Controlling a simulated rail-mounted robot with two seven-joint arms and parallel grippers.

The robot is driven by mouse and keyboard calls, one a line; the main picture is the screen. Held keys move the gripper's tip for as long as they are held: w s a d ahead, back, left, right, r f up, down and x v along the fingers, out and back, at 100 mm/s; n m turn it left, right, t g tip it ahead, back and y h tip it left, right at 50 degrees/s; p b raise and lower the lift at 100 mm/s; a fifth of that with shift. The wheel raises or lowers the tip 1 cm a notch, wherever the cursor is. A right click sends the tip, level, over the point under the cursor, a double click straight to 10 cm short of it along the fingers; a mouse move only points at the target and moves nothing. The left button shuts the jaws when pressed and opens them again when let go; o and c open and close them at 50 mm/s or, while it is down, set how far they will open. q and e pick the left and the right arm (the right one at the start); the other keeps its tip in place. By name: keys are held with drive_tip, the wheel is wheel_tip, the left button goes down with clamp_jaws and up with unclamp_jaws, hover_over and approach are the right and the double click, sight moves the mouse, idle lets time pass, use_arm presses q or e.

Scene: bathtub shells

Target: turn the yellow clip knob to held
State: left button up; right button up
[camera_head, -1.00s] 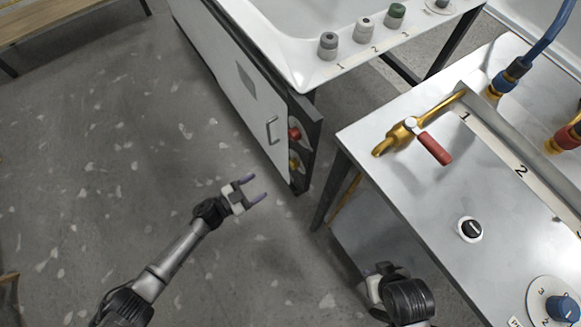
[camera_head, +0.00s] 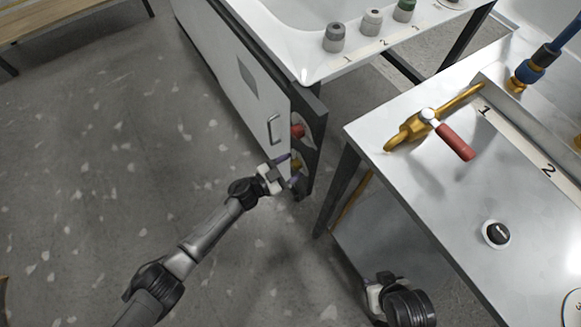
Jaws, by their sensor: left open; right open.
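The yellow clip knob (camera_head: 297,162) is on the dark end face of the tub cabinet, low down, below a red knob (camera_head: 297,131). It is partly hidden by my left gripper (camera_head: 292,168). My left gripper is open, with its purple-tipped fingers at the yellow knob; I cannot tell whether they touch it. The knob's marks are too small to read. My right gripper (camera_head: 376,290) is low at the bottom of the view beside the metal bench, open, its fingers partly hidden by its own wrist.
The white cabinet panel (camera_head: 235,80) with a bar handle (camera_head: 274,129) stands left of the knobs. A metal bench (camera_head: 430,205) with a brass tap and red lever (camera_head: 455,141) is on the right. Its dark leg (camera_head: 338,190) stands close to the knobs.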

use_arm(q)
drive_tip(key=c, duration=0.9)
